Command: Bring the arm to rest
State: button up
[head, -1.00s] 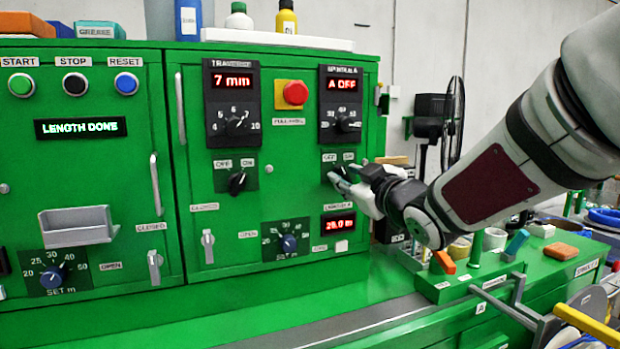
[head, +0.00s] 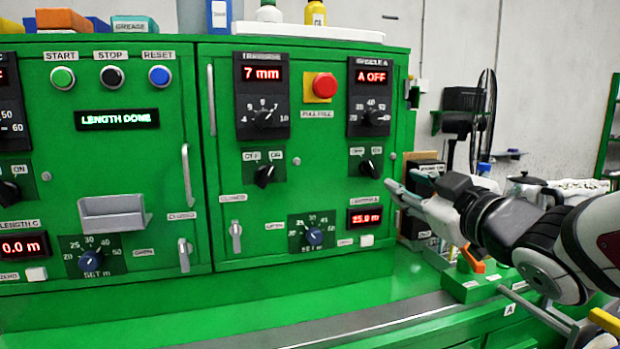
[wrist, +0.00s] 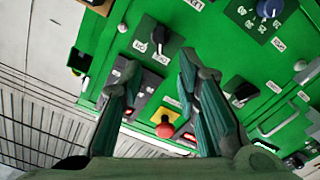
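My arm reaches in from the right in the head view. My gripper (head: 397,190) is just right of and below the OFF/ON switch (head: 370,168) under the spindle A display, and looks clear of it. The OFF/ON switch (wrist: 157,38) shows beyond the fingertips in that view. Whether any part of the gripper touches the panel cannot be told.
The green cabinet (head: 300,215) fills the left and middle, with knobs, a red button (head: 324,85) and a grey tray (head: 112,218) sticking out. A green bench (head: 330,310) runs below. A black fan (head: 483,120) and an orange-handled item (head: 471,259) are at the right.

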jog(key=shift+s+d, duration=0.1)
jog(key=shift+s, duration=0.3)
